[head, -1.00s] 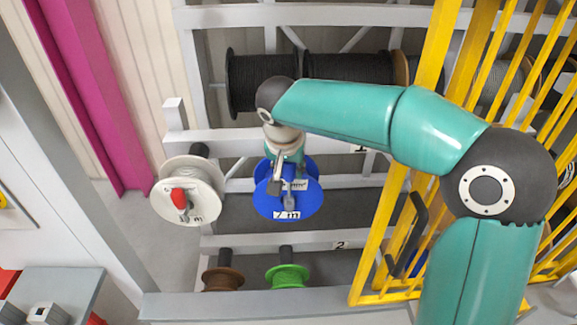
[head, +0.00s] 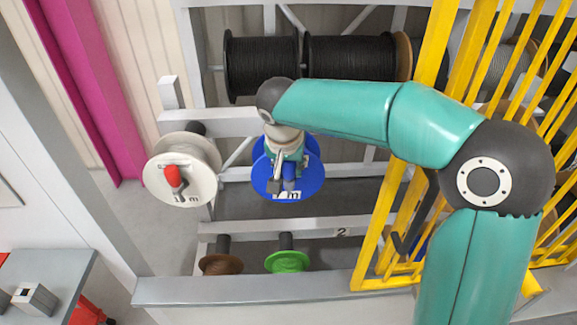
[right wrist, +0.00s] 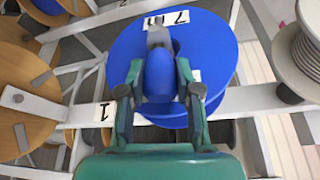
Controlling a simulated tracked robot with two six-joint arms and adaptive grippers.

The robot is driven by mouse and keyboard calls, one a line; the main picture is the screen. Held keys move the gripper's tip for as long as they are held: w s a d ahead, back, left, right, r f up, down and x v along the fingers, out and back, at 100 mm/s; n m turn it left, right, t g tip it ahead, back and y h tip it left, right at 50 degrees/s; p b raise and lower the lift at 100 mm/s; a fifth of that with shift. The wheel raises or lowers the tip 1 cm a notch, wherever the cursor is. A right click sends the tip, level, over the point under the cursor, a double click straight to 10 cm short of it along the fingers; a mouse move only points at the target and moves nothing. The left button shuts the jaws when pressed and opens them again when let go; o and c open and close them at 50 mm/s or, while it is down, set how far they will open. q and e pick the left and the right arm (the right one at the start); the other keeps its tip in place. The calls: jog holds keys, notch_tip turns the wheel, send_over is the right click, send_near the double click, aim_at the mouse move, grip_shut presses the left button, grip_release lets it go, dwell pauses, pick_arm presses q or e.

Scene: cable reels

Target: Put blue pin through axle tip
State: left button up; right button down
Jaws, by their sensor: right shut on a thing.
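My right gripper (right wrist: 160,88) is shut on the rounded blue pin handle (right wrist: 159,76) in the right wrist view. In the head view the right gripper (head: 283,181) is in front of the blue reel (head: 311,182). The same blue reel (right wrist: 215,60), labelled "7 m", stands behind the pin in the right wrist view. A grey axle tip (right wrist: 158,37) sticks out of the reel just beyond the handle. The pin's shaft is hidden, so I cannot tell whether it is in the axle tip. My left gripper is out of view.
A white reel (head: 165,188) with a red pin handle (head: 174,177) hangs left of the blue one. Brown (head: 221,264) and green (head: 287,261) reels sit lower. Black cable reels (head: 262,66) are behind. A yellow barred frame (head: 385,235) stands close on the right.

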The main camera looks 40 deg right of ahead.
jog(key=shift+f, duration=0.25)
jog(key=c, duration=0.7)
grip_release()
jog(key=v, duration=1.2)
jog(key=shift+w, duration=0.1)
jog(key=shift+a+f, duration=0.1)
